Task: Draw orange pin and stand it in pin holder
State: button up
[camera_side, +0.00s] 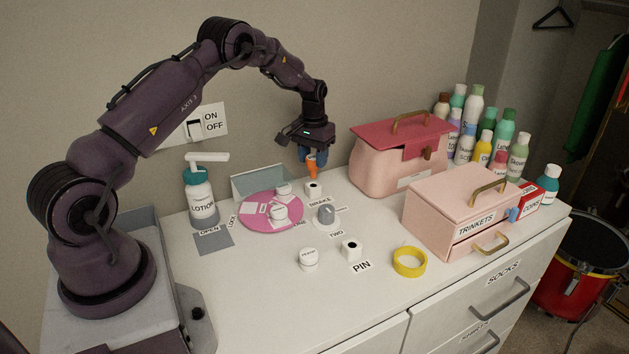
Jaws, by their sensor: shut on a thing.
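The orange pin (312,172) is upright at the back middle of the white dresser top. My gripper (313,158) points down and is shut on the pin's upper part, with the blue fingertips on either side of it. A small white block with a dark hole (313,189) stands right below the pin. I cannot tell whether the pin's lower end is still inside that hole or just above it. Another white block with a dark hole (351,249) stands nearer the front, beside the label PIN (362,267); its hole looks empty.
A white round piece (308,259) and a yellow ring (409,262) flank the front block. Pink boxes (400,167) (461,207) stand right, a lotion bottle (201,197) left.

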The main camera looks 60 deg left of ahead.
jog(key=w+d+r+m, duration=0.1)
jog(key=w+d+r, duration=0.1)
jog(key=d, duration=0.4)
jog(key=w+d+r+m, duration=0.1)
jog(key=d+r, duration=0.2)
jog(key=d, duration=0.3)
jog(key=s+d+n, duration=0.1)
jog(key=s+d, duration=0.5)
jog(key=d, duration=0.5)
jog(key=shift+d+n, duration=0.25)
jog(key=shift+n, duration=0.15)
jog(key=shift+f, duration=0.15)
jog(key=shift+f, duration=2.8)
jog(key=shift+f, duration=2)
